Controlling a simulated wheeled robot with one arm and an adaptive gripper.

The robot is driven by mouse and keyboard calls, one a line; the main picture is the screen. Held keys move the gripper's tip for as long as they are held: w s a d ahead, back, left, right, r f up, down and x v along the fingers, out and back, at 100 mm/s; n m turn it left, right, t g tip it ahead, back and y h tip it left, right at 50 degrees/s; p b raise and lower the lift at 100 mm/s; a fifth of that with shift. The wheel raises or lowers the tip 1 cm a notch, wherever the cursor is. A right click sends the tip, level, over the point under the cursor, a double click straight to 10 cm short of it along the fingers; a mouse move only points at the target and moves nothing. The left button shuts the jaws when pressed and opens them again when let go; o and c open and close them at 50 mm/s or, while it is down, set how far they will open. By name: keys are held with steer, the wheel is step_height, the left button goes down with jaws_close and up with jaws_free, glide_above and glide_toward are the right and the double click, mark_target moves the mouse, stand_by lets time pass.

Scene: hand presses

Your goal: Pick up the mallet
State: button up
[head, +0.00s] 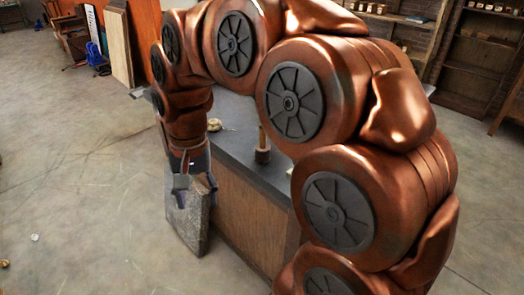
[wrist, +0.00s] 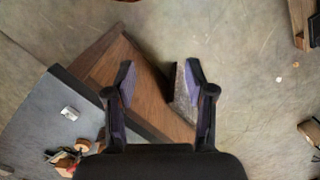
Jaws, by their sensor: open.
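An object that looks like the mallet (head: 262,153) stands upright on the dark counter top, with a pale wooden handle above a dark, round head. In the wrist view, small wooden items lie at the lower left, and I cannot tell whether one is the mallet. My gripper (head: 193,182) hangs off the counter's near left end, left of the mallet and apart from it. In the wrist view my gripper (wrist: 160,70) is open, with nothing held between its fingers.
The counter (head: 240,205) has wood-panelled sides. A grey stone slab (head: 186,222) stands at its end, right by my fingers; it also shows in the wrist view (wrist: 182,98). A small pale item (wrist: 69,112) and a brass-coloured item (head: 214,125) lie on the top. Floor at left is open.

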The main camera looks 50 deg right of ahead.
steer(key=w+d+r+m, duration=0.2)
steer(key=w+d+m, duration=0.3)
steer(key=w+d, duration=0.25)
steer(key=m+t, duration=0.2)
steer(key=m, duration=1.3)
glide_above(263, 143)
steer(key=w+d, duration=0.1)
steer(key=shift+w+d+f, duration=0.1)
steer(key=shift+d+f, duration=0.1)
steer(key=shift+f, duration=0.9)
steer(key=shift+d+f, duration=0.2)
steer(key=shift+d, duration=0.1)
steer(key=shift+a+f+p, duration=0.2)
steer(key=shift+f+p, duration=0.25)
steer(key=shift+f, duration=0.65)
steer(key=shift+f, duration=0.15)
